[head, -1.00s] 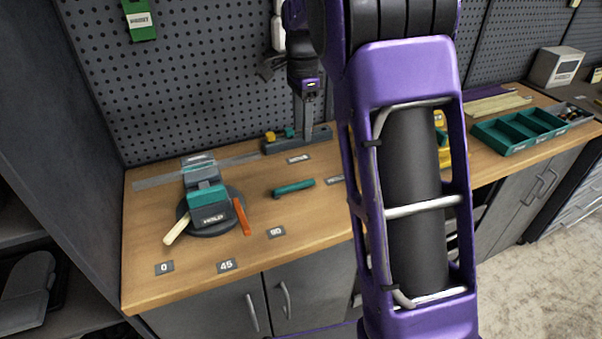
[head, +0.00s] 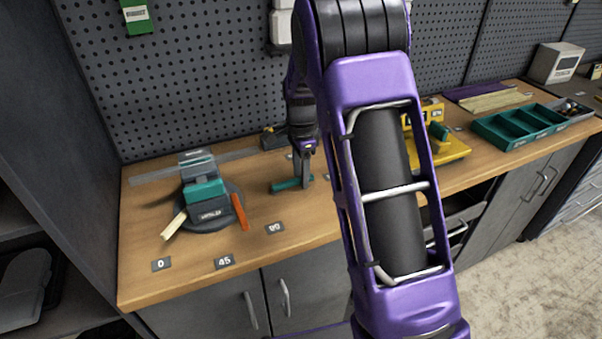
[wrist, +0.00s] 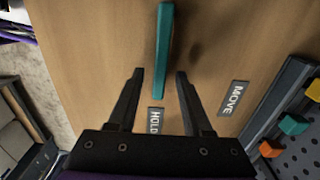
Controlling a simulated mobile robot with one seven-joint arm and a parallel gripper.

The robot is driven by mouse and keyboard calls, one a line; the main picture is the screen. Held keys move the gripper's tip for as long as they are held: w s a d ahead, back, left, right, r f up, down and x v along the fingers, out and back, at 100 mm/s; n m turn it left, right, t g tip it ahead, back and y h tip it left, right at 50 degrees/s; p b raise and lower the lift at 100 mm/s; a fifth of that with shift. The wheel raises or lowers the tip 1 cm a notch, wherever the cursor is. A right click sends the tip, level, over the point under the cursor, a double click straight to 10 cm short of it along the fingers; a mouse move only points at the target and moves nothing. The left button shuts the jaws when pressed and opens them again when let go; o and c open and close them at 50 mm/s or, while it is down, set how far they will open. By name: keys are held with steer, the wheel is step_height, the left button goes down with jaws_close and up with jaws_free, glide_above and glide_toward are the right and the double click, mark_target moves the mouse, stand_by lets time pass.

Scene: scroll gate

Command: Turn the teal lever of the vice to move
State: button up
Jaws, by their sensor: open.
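The teal lever (head: 288,185) lies on the bench right of the vice (head: 205,192), which has a teal jaw block on a dark round base. My gripper (head: 304,178) is over the lever's right part in the head view. In the wrist view my gripper (wrist: 160,73) is open, and the near end of the teal lever (wrist: 164,45) shows between its two fingers, with a gap on each side. I cannot tell whether the fingers are at the lever's height. A HOLD label (wrist: 154,120) and a MOVE label (wrist: 233,98) lie on the wood near the lever.
An orange handle (head: 239,212) and a pale handle (head: 174,224) stick out from the vice base. Labels 0, 45 and 90 lie along the front. A yellow device (head: 440,148) and a teal tray (head: 515,130) stand farther right. Pegboard closes the back.

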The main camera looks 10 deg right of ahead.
jaws_close()
stand_by(1.4)
